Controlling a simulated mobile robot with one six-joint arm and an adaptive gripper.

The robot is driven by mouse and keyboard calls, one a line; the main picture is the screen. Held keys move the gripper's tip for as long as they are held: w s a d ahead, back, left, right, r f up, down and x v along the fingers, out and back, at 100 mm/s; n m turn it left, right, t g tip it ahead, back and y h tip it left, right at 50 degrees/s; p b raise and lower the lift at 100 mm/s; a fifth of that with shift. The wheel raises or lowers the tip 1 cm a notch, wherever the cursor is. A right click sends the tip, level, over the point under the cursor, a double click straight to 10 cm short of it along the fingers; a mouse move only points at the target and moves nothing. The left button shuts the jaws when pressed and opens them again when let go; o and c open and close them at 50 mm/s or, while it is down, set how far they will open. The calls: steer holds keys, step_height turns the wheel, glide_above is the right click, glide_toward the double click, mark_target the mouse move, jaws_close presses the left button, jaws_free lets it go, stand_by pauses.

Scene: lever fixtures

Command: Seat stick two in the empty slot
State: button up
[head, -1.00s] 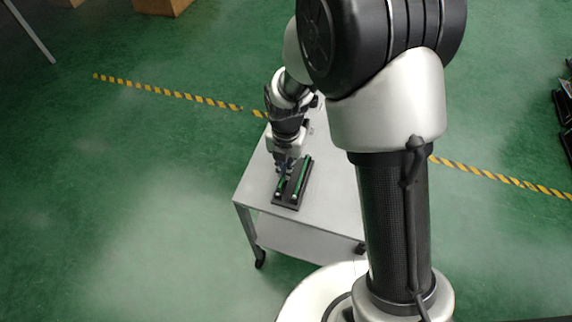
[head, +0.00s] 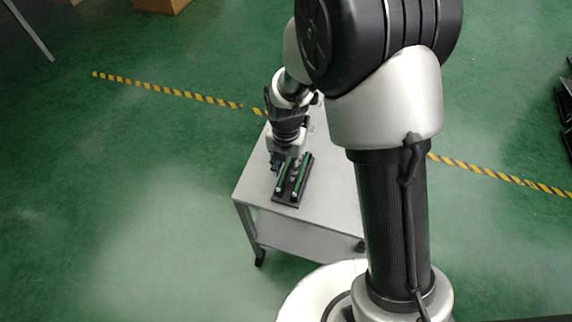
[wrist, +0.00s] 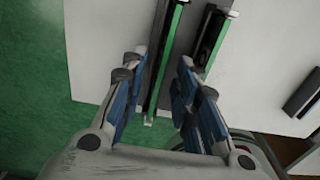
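A black holder (head: 286,204) lies on the white cart top. Two long green sticks with pale ends lie along it, a left one (head: 283,178) and a right one (head: 303,172). The wrist view shows the left stick (wrist: 167,62) running between my finger pads and the right stick (wrist: 221,45) along a dark slot, outside the right finger. I cannot tell which is stick two, or how deeply either is seated. My gripper (head: 279,168) is at the holder's left side. In the wrist view my gripper (wrist: 160,58) is open, its blue pads apart with gaps beside the left stick.
A dark bar (wrist: 303,92) shows at the right of the wrist view. Green floor (head: 150,210) with a yellow-black stripe (head: 165,90) surrounds the cart.

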mark_target(286, 168)
steer(key=shift+r, duration=0.15)
step_height(286, 168, up, 12)
stand_by(0.5)
stand_by(0.4)
steer(key=s+d+r+m+t, duration=0.2)
steer(key=s+d+r+m, duration=0.6)
steer(key=r+m, duration=0.5)
steer(key=s+d+m+t, duration=0.2)
steer(key=s+d+m, duration=0.2)
steer(key=s+m, duration=0.7)
steer(key=m, duration=0.8)
steer(key=shift+d+r+t, duration=0.15)
steer(key=shift+d+t, duration=0.15)
steer(key=shift+d, duration=0.1)
